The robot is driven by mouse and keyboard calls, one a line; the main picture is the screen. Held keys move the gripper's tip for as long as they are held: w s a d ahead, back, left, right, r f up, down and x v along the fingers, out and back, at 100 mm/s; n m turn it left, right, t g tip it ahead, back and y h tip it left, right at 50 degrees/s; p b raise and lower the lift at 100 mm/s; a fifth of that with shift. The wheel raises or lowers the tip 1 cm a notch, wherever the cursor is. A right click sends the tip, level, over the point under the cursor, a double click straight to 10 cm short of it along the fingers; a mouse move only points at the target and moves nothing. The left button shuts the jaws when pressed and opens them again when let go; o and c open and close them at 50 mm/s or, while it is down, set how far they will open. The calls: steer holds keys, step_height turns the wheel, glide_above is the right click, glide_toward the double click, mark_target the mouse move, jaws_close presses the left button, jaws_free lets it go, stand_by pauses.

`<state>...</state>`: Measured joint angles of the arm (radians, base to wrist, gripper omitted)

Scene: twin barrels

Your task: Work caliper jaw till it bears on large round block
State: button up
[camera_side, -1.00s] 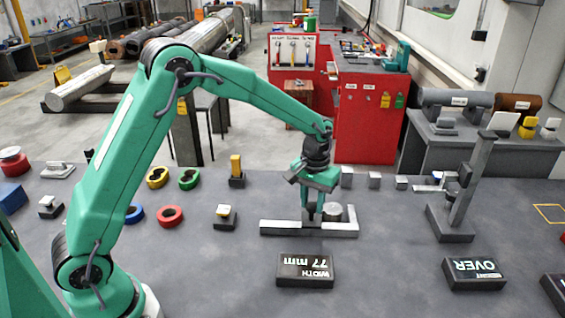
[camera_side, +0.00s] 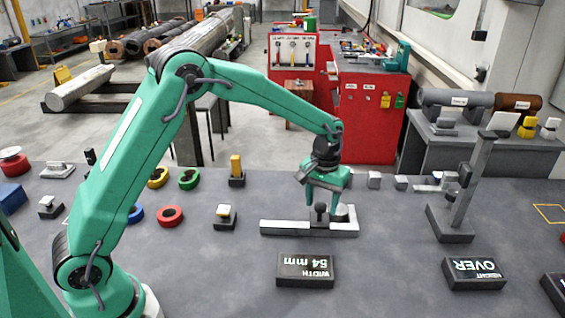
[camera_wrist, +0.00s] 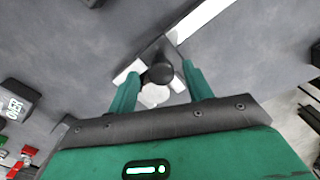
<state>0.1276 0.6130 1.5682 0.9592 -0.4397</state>
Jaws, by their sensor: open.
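The light caliper (camera_side: 280,228) lies on the grey bench, with a fixed end at the right. Its sliding jaw carries a black round-topped knob (camera_side: 320,210), also seen in the wrist view (camera_wrist: 160,72). The pale round block (camera_side: 342,213) sits just right of the knob, partly hidden; whether the jaw touches it I cannot tell. In the wrist view the block (camera_wrist: 153,97) shows pale beside the knob. My gripper (camera_side: 323,203) is open, its fingers on either side of the knob and apart from it.
A height gauge (camera_side: 455,205) stands to the right behind a readout (camera_side: 474,273) saying OVER. Small grey blocks (camera_side: 375,180) stand behind the caliper. Coloured rings (camera_side: 171,215) and small stands lie to the left.

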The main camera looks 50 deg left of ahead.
step_height(320, 180, up, 7)
steer(key=shift+r, duration=0.45)
steer(key=shift+s, duration=0.1)
stand_by(0.6)
steer(key=shift+s+a+r, duration=0.1)
steer(key=shift+s+r, duration=0.05)
steer(key=shift+r, duration=0.1)
steer(key=s+a+r+m+t, duration=0.2)
steer(key=s+a+r+t, duration=0.15)
steer(key=s+r, duration=0.85)
steer(key=s+a+f+t, duration=0.1)
steer(key=s, duration=0.7)
steer(key=s+a+f+m+t, duration=0.1)
steer(key=s+a+f, duration=0.1)
steer(key=s, duration=0.6)
steer(key=shift+f+m, duration=0.2)
steer(key=shift+m, duration=0.1)
